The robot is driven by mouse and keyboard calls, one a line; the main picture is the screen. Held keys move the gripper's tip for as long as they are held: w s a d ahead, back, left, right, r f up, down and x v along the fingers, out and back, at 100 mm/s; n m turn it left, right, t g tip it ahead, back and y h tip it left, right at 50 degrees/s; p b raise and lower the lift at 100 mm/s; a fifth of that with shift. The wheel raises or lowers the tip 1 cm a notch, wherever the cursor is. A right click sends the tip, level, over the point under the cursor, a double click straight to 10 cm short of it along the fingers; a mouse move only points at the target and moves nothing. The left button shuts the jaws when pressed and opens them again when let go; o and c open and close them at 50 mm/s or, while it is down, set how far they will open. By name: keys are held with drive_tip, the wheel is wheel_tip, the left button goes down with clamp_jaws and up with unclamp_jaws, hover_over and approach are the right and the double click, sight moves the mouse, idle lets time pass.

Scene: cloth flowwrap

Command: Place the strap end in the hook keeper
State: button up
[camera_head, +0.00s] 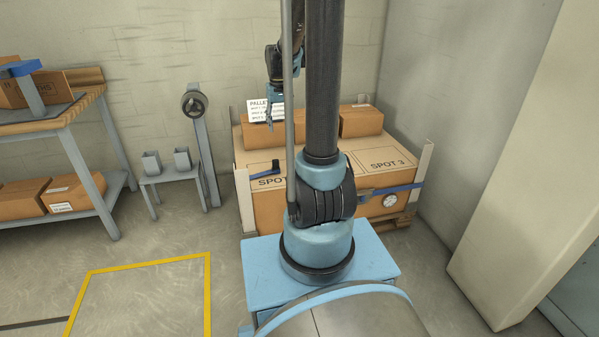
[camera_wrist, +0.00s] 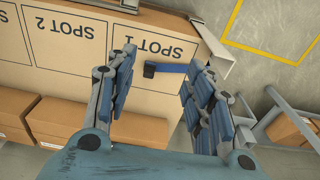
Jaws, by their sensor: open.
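A blue strap end with a dark tip (camera_wrist: 165,69) lies on the top of a large carton beside the SPOT 1 print; it also shows in the head view (camera_head: 263,169). In the wrist view it appears between the fingertips of my gripper (camera_wrist: 158,58), which is open and empty. In the head view my gripper (camera_head: 269,115) hangs above the back part of the carton, apart from the strap end. A blue strap (camera_head: 392,189) runs across the carton's front at the right. I cannot tell which part is the hook keeper.
The large carton (camera_head: 268,208) stands on a pallet between upright corner posts (camera_head: 423,165). Smaller boxes (camera_head: 361,121) sit at its back. A grey stand with two cups (camera_head: 171,178) and a workbench (camera_head: 70,115) are at left. The yellow-marked floor is clear.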

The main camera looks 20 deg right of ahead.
drive_tip(key=s+f+t, duration=0.1)
drive_tip(key=s+f, duration=0.1)
drive_tip(key=s, duration=2.8)
drive_tip(key=shift+s, duration=0.2)
drive_tip(key=shift+o, duration=0.4)
drive_tip(key=shift+s+f, duration=0.2)
drive_tip(key=w+r, duration=0.6)
drive_tip(key=w, duration=0.5)
drive_tip(key=g, duration=0.2)
hover_over(275, 160)
wheel_tip(275, 160, down, 15)
drive_tip(key=f, duration=1)
drive_tip(key=shift+w+d+f, duration=0.1)
drive_tip(key=shift+w+d, duration=0.05)
drive_tip(key=shift+w, duration=0.2)
drive_tip(key=shift+s+f, duration=0.2)
drive_tip(key=shift+f, duration=3)
clamp_jaws()
